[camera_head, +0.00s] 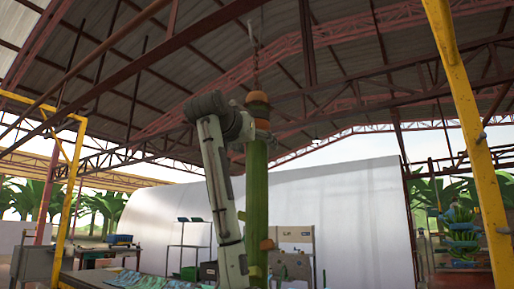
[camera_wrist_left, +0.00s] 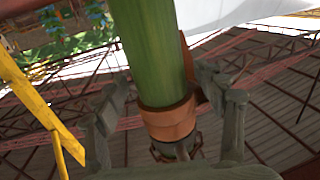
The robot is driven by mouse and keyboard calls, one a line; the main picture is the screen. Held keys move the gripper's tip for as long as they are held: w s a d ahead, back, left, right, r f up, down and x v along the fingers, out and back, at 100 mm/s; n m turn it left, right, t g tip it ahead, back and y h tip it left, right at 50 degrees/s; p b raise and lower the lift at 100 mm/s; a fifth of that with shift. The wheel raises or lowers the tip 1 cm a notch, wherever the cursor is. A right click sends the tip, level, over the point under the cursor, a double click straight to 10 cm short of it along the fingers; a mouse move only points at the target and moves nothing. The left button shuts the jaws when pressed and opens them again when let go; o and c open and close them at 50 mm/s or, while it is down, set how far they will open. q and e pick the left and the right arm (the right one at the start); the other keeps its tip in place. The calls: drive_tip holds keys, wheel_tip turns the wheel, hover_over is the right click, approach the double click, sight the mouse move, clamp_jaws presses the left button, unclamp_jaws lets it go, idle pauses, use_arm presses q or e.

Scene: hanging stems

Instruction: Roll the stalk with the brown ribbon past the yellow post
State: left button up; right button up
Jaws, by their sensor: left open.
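The green stalk (camera_head: 257,180) hangs upright from a chain, with an orange-brown ribbon (camera_head: 268,244) low on it and more orange-brown at its top. My left gripper (camera_head: 261,130) is at the stalk's upper part, partly hidden by my arm and the stalk. In the left wrist view, the stalk (camera_wrist_left: 150,45) and a brown band (camera_wrist_left: 168,121) lie between the spread fingers of my open left gripper (camera_wrist_left: 160,88). Whether the fingers touch it I cannot tell. A yellow post (camera_head: 468,125) stands at the right. My right gripper is out of view.
A yellow frame (camera_head: 75,180) stands at the left. Behind the stalk are a large white curved sheet (camera_head: 350,205), a rack (camera_head: 188,245) and boxes (camera_head: 296,235). Green bunches (camera_head: 461,235) hang at the right. The space between stalk and right post looks clear.

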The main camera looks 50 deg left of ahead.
use_arm(q)
drive_tip(key=v, duration=1)
drive_tip(key=shift+s, duration=0.35)
drive_tip(key=shift+d, duration=0.15)
